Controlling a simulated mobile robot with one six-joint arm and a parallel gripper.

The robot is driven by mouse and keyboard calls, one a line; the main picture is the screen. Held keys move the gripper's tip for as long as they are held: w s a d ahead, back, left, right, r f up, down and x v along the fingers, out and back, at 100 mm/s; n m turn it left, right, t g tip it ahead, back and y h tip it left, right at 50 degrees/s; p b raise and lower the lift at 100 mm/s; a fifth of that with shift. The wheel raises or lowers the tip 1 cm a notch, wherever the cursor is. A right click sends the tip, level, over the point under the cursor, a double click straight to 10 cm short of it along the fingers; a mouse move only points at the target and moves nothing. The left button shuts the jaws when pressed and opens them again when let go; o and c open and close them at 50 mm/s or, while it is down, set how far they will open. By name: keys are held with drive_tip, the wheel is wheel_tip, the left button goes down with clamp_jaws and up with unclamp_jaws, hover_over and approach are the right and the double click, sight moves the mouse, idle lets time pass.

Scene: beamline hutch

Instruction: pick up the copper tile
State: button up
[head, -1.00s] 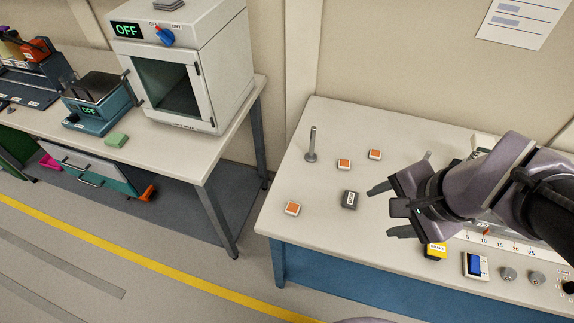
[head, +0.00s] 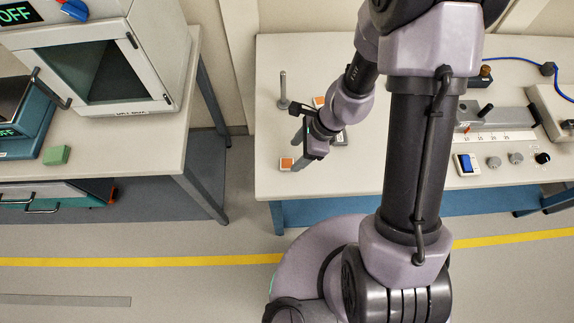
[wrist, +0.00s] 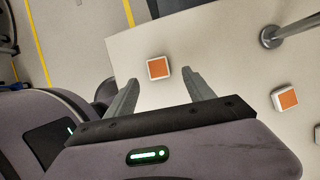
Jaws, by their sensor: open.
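Square copper-orange tiles with white edges lie on the right-hand white table. The front-left tile (head: 286,163) is by the table's front edge, and another tile (head: 319,101) lies farther back. In the wrist view, the near tile (wrist: 158,68) shows in the gap between my fingertips, with a second tile (wrist: 286,99) at right and part of a third at the edge. They look alike. My gripper (head: 298,150) is open and empty, just right of the front-left tile. The tile appears beyond the fingertips, not held. The height gap is hard to judge.
A metal post on a round foot (head: 283,90) stands behind the tiles; it also shows in the wrist view (wrist: 290,32). A blue-switched box (head: 466,163) and knobs stand at right. An aisle separates the left bench.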

sight(288, 163)
drive_tip(key=b+x, duration=0.2)
drive_tip(key=x, duration=0.2)
drive_tip(key=shift+s+f, duration=0.15)
drive_tip(key=shift+a+f+b, duration=0.15)
drive_tip(key=shift+f+b, duration=0.15)
drive_tip(key=shift+r, duration=0.1)
clamp_jaws()
